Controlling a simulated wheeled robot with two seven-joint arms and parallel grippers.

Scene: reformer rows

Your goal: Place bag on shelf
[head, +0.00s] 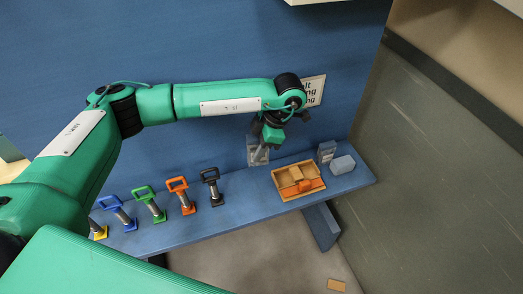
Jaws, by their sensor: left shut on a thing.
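My left arm reaches in from the left, and its gripper (265,148) points down in front of the blue wall, above the back of the blue shelf (240,209). The gripper is shut on a small pale grey thing (258,156), which is partly hidden by the fingers. It may be the bag, but it is too small to tell. It appears to hang close to the wall, between the black-handled tool and the tan tray. My right gripper is not in view.
Several tools with coloured handles, such as the orange one (178,188), stand on the shelf's left part. A tan tray (281,187) with tan and orange pieces and a grey block (342,165) occupy the right. Shelf between the black-handled tool (212,184) and tray is clear.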

